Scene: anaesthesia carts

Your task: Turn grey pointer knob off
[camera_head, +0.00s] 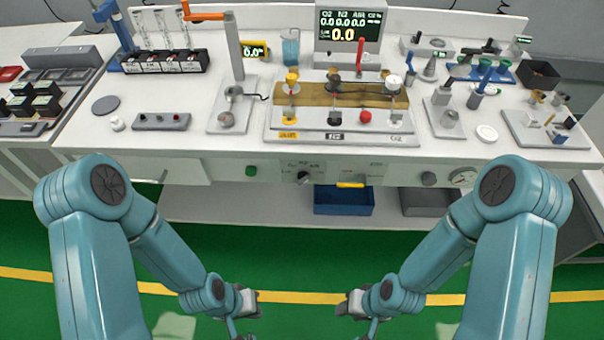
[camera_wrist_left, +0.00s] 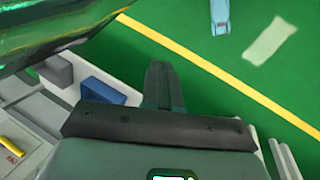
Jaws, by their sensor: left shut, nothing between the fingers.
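A small grey knob with a pointer (camera_head: 303,177) sits on the white front panel below the cart's top, near the middle. Markings surround it, too small to read for certain. My left gripper (camera_head: 240,334) is low over the floor, in front of the cart and well apart from the knob; the bottom picture edge cuts it. In the left wrist view its two fingers (camera_wrist_left: 158,68) lie together, shut and empty. My right gripper (camera_head: 366,335) is also low, to the right, and its fingers are mostly cut off. The knob is not recognisable in the left wrist view.
A blue bin (camera_head: 343,202) stands on the lower shelf. Open green floor (camera_head: 300,265) lies before the cart.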

